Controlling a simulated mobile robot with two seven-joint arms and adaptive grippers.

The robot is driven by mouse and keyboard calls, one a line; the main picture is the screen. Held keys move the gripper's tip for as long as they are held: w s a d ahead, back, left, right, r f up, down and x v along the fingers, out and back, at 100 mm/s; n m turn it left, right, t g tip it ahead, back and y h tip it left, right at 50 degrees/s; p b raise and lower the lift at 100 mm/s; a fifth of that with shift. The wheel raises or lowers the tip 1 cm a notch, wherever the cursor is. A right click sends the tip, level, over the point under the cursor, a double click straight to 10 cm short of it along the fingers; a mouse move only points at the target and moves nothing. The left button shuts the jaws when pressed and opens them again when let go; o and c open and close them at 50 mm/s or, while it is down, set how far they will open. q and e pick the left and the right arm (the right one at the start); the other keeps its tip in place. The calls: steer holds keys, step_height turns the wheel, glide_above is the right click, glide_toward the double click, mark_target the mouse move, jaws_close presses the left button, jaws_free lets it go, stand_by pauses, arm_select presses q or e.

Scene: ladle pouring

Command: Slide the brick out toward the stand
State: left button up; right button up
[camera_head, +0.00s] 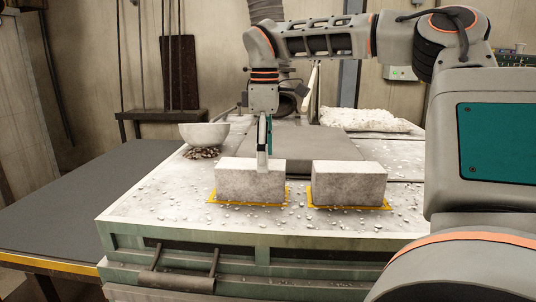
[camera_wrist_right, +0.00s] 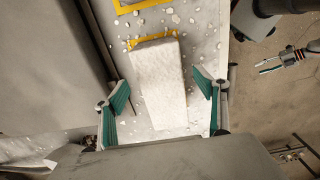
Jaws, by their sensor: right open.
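Two pale rectangular bricks stand side by side on the white bench, each on a yellow-edged patch: a left brick (camera_head: 250,186) and a right brick (camera_head: 348,184). My right gripper (camera_head: 263,150) points down over the left brick. In the right wrist view, my right gripper (camera_wrist_right: 163,95) is open, with one teal finger on each side of a brick (camera_wrist_right: 160,80). A gap shows on both sides between fingers and brick. No object in view is clearly identifiable as the stand.
A white bowl (camera_head: 204,135) stands at the bench's back left, with dark pebbles (camera_head: 203,153) beside it. Small white chips are scattered around the bricks. A dark side table (camera_head: 160,115) with upright rods stands behind. A handle (camera_head: 180,280) juts from the bench front.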

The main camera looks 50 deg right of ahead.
mark_target(265, 182)
steer(key=shift+f, duration=3.9)
steer(key=c, duration=2)
